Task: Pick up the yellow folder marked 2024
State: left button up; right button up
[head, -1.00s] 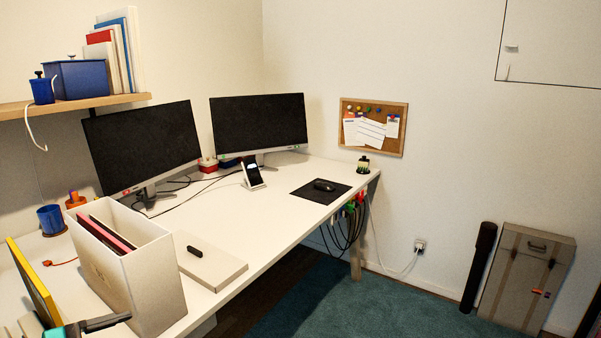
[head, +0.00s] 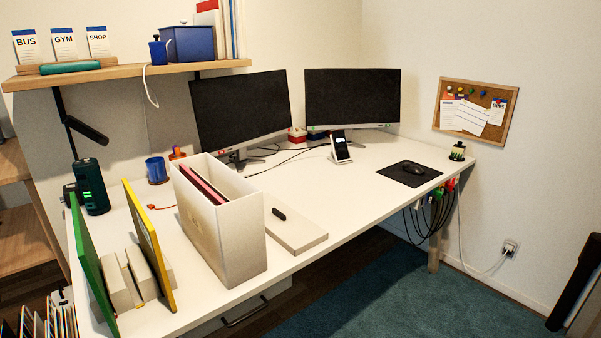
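A yellow folder (head: 148,245) stands upright on edge, tilted, near the left front of the white desk. No year can be read on it from here. A green folder (head: 91,258) stands to its left, with pale blocks (head: 143,272) between the two. A white file box (head: 238,240) stands just right of the yellow folder, apart from it, with pink and dark folders (head: 201,184) inside. Neither of my grippers is in view.
The desk (head: 350,190) carries two monitors, a phone stand (head: 340,147), a mouse pad (head: 410,173) and a flat pale box (head: 295,230). A dark green device (head: 92,186) stands behind the folders. A wooden shelf (head: 125,75) hangs above. Floor space shows at the front right.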

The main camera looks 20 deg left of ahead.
aim_at(145, 233)
jog(key=k+j+u, duration=0.1)
jog(key=u, duration=1.5)
jog(key=i+l, duration=0.15)
